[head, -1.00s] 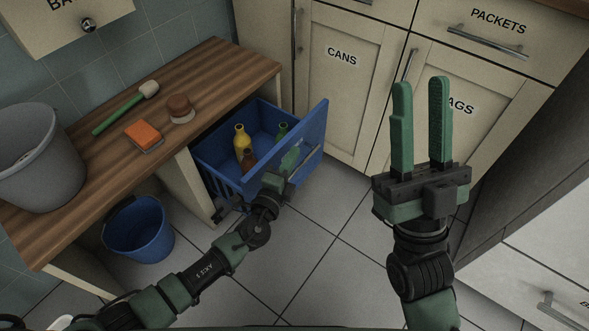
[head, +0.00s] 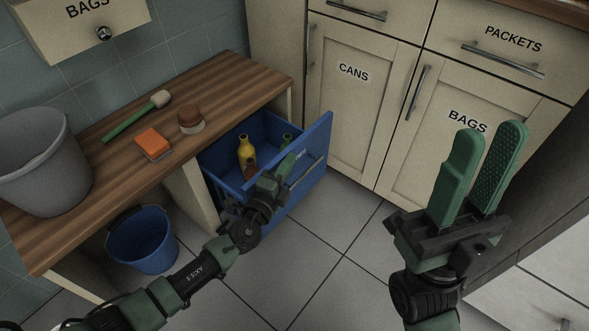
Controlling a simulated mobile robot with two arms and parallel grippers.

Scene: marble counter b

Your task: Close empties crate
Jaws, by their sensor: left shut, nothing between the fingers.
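The empties crate (head: 232,185) is a blue pull-out crate under the wooden counter. It stands partly out, with its front panel (head: 318,140) clear of the cabinet and a silver bar handle (head: 305,173) on the panel. Inside are a yellow bottle (head: 246,148), a brown bottle (head: 250,168) and a green bottle (head: 286,139). My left gripper (head: 292,158) is shut and empty, its fingers against or just before the front panel, covering part of it; I cannot tell if they touch. My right gripper (head: 487,130) is open and empty, raised at the right.
A blue bucket (head: 142,240) stands below. Cupboards line the back; the tiled floor (head: 335,270) right of the crate is clear.

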